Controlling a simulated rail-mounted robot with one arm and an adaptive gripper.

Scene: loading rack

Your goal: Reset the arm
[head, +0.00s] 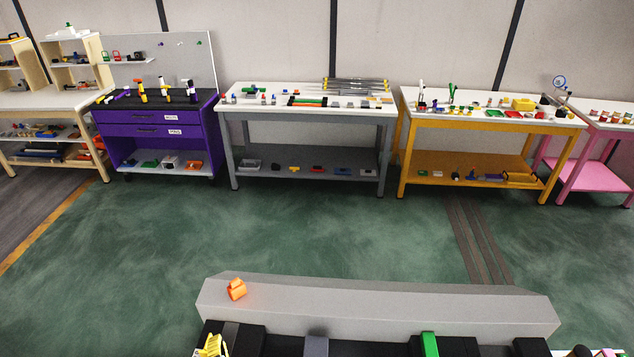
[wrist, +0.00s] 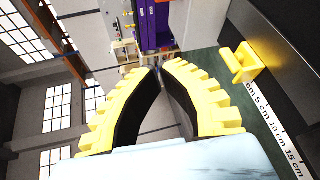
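My gripper (wrist: 161,70) fills the middle of the wrist view, with two ribbed yellow fingers and black inner pads. The fingertips come together, and the background shows through the gap nearer their bases. Nothing is held between them. In the head view a yellow ribbed part (head: 211,346) shows at the bottom edge, cut off by the frame; I cannot tell whether it is my gripper. The rest of my arm is not clearly seen.
An orange piece (head: 236,289) sits on a grey beam (head: 380,308). Beyond open green floor stand a purple cabinet (head: 160,150), grey table (head: 310,165), yellow table (head: 470,165) and pink table (head: 590,177). In the wrist view a yellow bracket (wrist: 243,63) is beside a ruler strip (wrist: 275,130).

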